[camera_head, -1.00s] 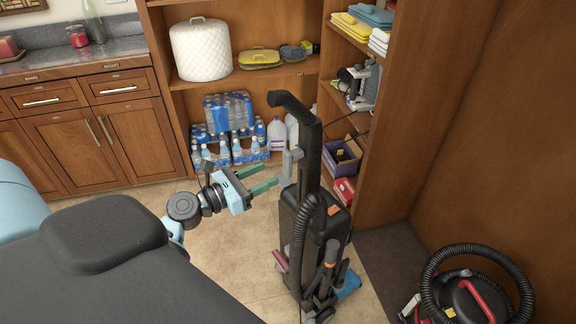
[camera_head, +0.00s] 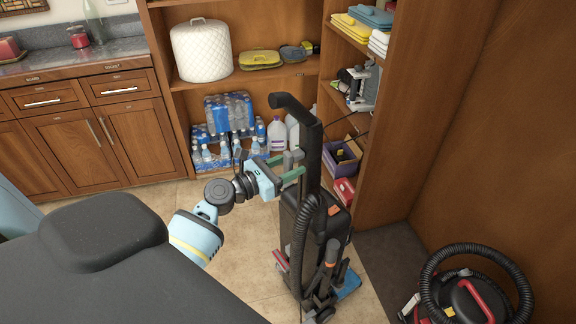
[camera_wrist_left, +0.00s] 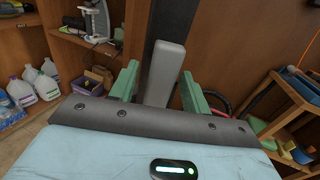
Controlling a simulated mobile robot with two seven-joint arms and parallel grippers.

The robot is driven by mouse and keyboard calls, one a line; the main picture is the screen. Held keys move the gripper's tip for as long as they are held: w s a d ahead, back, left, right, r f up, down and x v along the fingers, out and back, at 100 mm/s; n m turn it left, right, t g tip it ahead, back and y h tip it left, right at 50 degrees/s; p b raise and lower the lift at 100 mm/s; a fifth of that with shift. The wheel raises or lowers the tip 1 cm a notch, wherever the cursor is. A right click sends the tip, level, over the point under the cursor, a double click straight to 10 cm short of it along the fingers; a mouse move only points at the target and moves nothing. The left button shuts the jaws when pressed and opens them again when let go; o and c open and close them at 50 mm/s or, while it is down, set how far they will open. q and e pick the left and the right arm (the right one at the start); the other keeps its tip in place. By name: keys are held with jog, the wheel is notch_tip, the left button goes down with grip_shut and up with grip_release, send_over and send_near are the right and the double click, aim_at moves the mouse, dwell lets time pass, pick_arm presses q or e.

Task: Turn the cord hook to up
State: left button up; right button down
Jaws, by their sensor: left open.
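The black upright vacuum (camera_head: 318,215) stands on the tiled floor in the head view. Its grey cord hook (camera_head: 291,158) sticks out from the left side of the handle post. In the left wrist view the cord hook (camera_wrist_left: 165,73) lies between the two green fingers, with the dark post behind it. My left gripper (camera_head: 289,168) is open at the hook, one finger on each side. A gap shows beside each finger, though contact is hard to judge. My right gripper is not in view.
Wooden shelves (camera_head: 330,120) stand behind and to the right of the vacuum, with water bottles (camera_head: 228,113) and jugs (camera_head: 277,134) on the lower shelf. A red and black canister vacuum (camera_head: 468,298) is at the lower right. Floor at left of the vacuum is clear.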

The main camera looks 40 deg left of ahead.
pick_arm(q)
jog(key=c, duration=1)
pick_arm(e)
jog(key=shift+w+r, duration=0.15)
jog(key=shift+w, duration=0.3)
